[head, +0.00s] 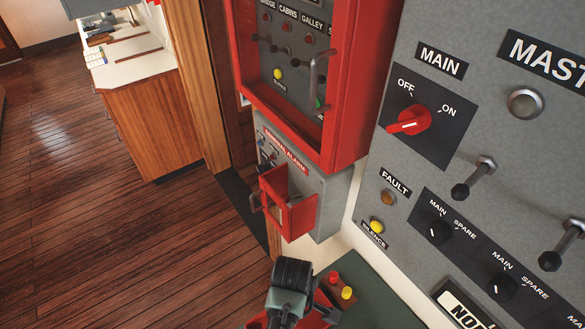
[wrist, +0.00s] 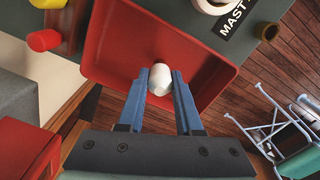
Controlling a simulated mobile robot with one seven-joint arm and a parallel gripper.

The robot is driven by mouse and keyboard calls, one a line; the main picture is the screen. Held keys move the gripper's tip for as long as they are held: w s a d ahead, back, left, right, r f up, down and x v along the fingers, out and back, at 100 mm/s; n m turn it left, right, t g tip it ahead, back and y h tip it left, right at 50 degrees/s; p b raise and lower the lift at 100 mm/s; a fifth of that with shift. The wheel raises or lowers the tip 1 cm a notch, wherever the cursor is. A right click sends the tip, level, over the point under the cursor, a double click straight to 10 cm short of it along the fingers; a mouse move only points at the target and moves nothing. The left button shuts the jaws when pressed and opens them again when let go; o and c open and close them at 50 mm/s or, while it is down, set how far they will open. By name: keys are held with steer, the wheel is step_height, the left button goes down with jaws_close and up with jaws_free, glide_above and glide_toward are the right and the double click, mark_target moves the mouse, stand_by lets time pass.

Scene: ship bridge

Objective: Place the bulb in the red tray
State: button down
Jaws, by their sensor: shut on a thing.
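The white bulb (wrist: 159,82) is between the tips of my gripper's blue fingers (wrist: 161,75) in the wrist view. My gripper is shut on it. Behind it lies the red tray (wrist: 122,38), a shallow square tray with a raised rim; the bulb shows against its inside. I cannot tell whether the bulb touches the tray floor. In the head view my wrist (head: 290,285) is at the bottom middle and hides the bulb and fingers. Only a sliver of the red tray (head: 256,322) shows there.
The tray is on a dark green surface (head: 375,300). A red and a yellow button (head: 346,293) stand beside it. An open red panel box (head: 345,110) and a grey switch panel (head: 450,60) rise behind. A white roll-like thing (wrist: 213,5) is near the tray's far rim.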

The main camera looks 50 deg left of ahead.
steer(key=shift+f, duration=0.6)
steer(key=shift+f, duration=0.2)
steer(key=c, duration=0.6)
jaws_free()
steer(key=shift+r, duration=0.1)
step_height(320, 180, up, 12)
steer(key=shift+r+b, duration=0.15)
steer(key=shift+b, duration=0.35)
